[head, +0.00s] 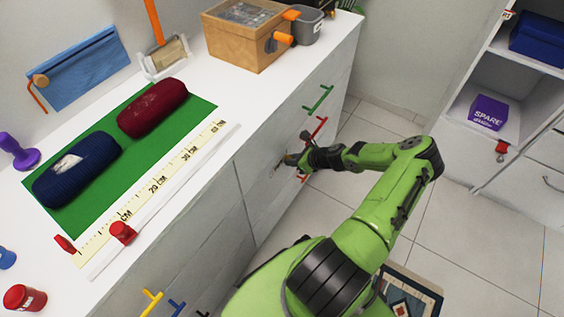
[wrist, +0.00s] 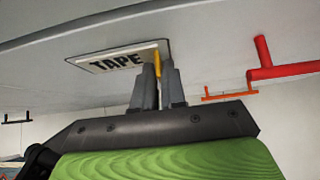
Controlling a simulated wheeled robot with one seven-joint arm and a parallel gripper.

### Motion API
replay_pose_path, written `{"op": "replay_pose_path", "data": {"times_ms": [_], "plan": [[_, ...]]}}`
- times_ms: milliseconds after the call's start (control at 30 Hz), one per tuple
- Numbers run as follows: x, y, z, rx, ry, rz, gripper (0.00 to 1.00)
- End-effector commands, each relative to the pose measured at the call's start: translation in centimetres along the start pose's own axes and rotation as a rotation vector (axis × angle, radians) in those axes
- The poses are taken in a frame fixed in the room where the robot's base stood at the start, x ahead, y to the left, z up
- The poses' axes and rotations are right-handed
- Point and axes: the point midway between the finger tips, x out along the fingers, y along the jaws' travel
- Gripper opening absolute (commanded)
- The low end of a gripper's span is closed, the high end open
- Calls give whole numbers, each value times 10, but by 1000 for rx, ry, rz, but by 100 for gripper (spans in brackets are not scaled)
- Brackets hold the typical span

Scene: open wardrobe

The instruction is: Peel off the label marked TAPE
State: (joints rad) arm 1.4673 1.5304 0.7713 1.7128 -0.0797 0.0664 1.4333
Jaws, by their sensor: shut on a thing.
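The white label marked TAPE (wrist: 112,62) lies against a pale drawer front (wrist: 60,75) in the wrist view, with a yellow tab (wrist: 157,54) at its right end. My gripper (wrist: 159,76) is shut at that end, its fingertips closed on the tab. How much of the label is lifted from the front cannot be told. In the head view my gripper (head: 290,160) reaches the drawer fronts of the white cabinet, and the label is only a small sliver there.
Red (head: 316,128) and green (head: 319,98) drawer handles jut out near my gripper. Open shelves (head: 500,85) stand at right. Tiled floor lies between.

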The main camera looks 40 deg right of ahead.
Motion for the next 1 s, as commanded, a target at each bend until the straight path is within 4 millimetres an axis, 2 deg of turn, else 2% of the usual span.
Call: {"op": "replay_pose_path", "data": {"times_ms": [33,1000], "plan": [[0,-1,8,-4,-20,-5,0],[-15,-2,-5,-3,-17,-5,0]]}}
